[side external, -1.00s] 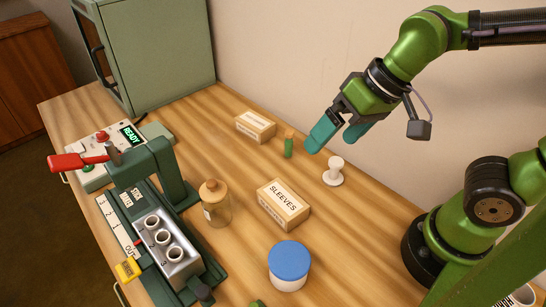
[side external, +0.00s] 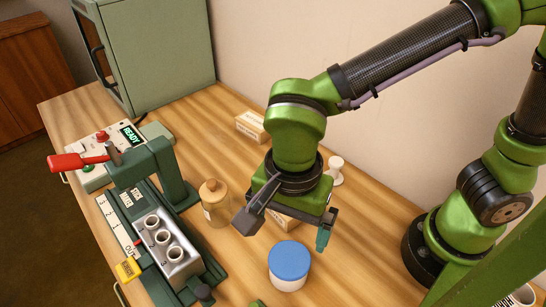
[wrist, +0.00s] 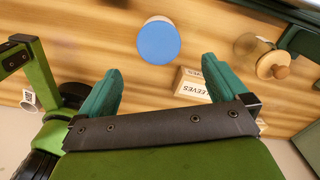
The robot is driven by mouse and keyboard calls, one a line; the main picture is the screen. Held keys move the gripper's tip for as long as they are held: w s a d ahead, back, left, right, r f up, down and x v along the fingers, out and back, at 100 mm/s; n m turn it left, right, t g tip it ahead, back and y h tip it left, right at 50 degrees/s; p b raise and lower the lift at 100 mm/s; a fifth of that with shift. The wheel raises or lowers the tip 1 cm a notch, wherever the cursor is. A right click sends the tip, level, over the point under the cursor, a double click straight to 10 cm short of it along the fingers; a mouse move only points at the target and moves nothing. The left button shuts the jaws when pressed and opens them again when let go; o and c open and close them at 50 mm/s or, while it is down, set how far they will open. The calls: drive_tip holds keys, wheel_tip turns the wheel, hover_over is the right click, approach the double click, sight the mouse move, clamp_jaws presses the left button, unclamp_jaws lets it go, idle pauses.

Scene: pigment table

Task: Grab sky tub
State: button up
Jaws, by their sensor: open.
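The sky tub (side external: 289,266) is a short white tub with a flat sky-blue lid, upright on the wooden table at the front middle of the side view. In the wrist view its blue lid (wrist: 158,43) lies just above the fingertips, roughly centred between them. My gripper (wrist: 160,66) is open with two teal fingers spread wide and nothing between them. In the side view it hangs pointing down, behind and above the tub, apart from it.
A SLEEVES box (wrist: 190,82) is under my gripper, mostly hidden in the side view. A brown stoppered jar (side external: 215,203) and a green press (side external: 165,172) with a metal block stand to the left. A white spool (side external: 335,171) stands behind. Bare table lies right of the tub.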

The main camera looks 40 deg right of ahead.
sight(287, 260)
wheel_tip(287, 260, down, 10)
drive_tip(key=shift+r, duration=0.25)
drive_tip(key=f, duration=0.5)
drive_tip(key=shift+s+d, duration=0.1)
drive_tip(key=shift+d, duration=0.15)
drive_tip(key=shift+c, duration=0.2)
drive_tip(key=c, duration=1.1)
